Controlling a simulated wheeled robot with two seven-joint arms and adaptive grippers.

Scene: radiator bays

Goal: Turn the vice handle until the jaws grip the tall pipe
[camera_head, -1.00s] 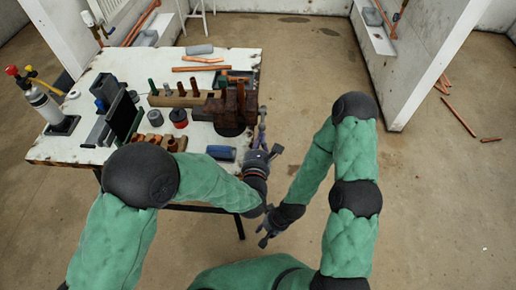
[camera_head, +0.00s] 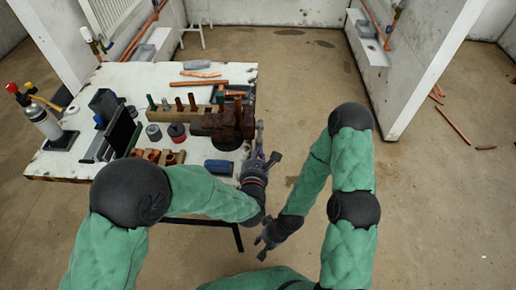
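The rusty brown vice (camera_head: 228,127) stands at the bench's right edge. Its handle (camera_head: 260,130) shows as a thin upright bar on the vice's right side. My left gripper (camera_head: 266,157) is just below the handle, with its fingers spread; I cannot tell whether one touches the bar. A copper-coloured pipe end shows by the vice jaws, but I cannot make out which piece is the tall pipe or whether the jaws touch it. My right gripper (camera_head: 263,244) hangs lower, off the bench's front, open and empty.
A torch bottle (camera_head: 42,120) stands at the left.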

